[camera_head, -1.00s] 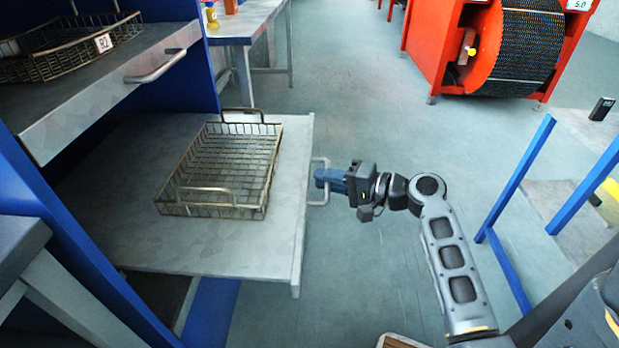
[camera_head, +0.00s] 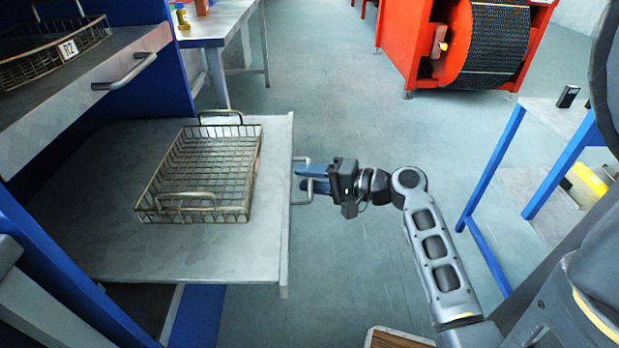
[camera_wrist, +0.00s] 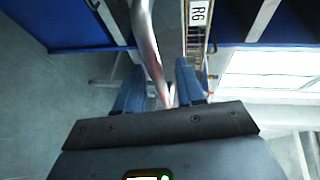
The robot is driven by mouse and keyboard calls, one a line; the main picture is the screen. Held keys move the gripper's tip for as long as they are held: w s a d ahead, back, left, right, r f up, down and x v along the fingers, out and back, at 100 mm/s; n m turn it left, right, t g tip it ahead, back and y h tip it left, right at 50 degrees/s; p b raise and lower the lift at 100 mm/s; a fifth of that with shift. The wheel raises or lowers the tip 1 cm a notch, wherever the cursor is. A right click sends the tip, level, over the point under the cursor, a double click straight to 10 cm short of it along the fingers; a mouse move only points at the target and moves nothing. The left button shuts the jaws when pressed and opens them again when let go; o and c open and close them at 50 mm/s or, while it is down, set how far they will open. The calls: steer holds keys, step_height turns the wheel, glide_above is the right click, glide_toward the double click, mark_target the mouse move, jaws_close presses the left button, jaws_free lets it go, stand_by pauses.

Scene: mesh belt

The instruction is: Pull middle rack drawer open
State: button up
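The middle rack drawer (camera_head: 262,235) is a grey metal shelf drawn far out of the blue rack, in the head view. Its front handle (camera_head: 301,201) is a metal bar, also seen large in the wrist view (camera_wrist: 145,30). My gripper (camera_head: 308,178) is at this handle. Its two blue fingers are spread apart, one on each side of the bar, in the wrist view too (camera_wrist: 160,88). The fingers do not look clamped on it. A wire basket (camera_head: 141,214) sits on the drawer.
Above is another drawer with a handle (camera_head: 125,72) and a wire basket labelled R2 (camera_head: 68,49). A blue-framed table (camera_head: 490,160) stands at right, an orange machine (camera_head: 425,40) at the back right. Open floor (camera_head: 345,110) lies beyond my gripper.

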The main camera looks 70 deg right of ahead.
steer(key=s+r, duration=0.1)
steer(key=s, duration=0.6)
steer(key=shift+s+a+r+p, duration=0.15)
steer(key=shift+s+a+p, duration=0.05)
steer(key=shift+s+p, duration=0.1)
steer(key=s+a+f+n+g+h, duration=0.1)
steer(key=s+a+f+n+g, duration=0.2)
steer(key=a, duration=0.5)
steer(key=s+a+f+n+g+h, duration=0.1)
steer(key=a+f+n+g, duration=0.1)
steer(key=a+f+n, duration=0.45)
steer(key=s+a+r+n+t+y, duration=0.1)
steer(key=s+a+r+n+t, duration=0.2)
steer(key=a+r, duration=0.45)
steer(key=s+a+r+n+t+y, duration=0.1)
steer(key=s+a+r+n+y, duration=0.15)
steer(key=a+r+n, duration=0.4)
step_height(320, 180, up, 13)
steer(key=a+m+p, duration=0.1)
steer(key=p, duration=1.1)
steer(key=shift+a+f+h, duration=0.15)
steer(key=shift+a+h, duration=0.05)
steer(key=shift+h, duration=0.15)
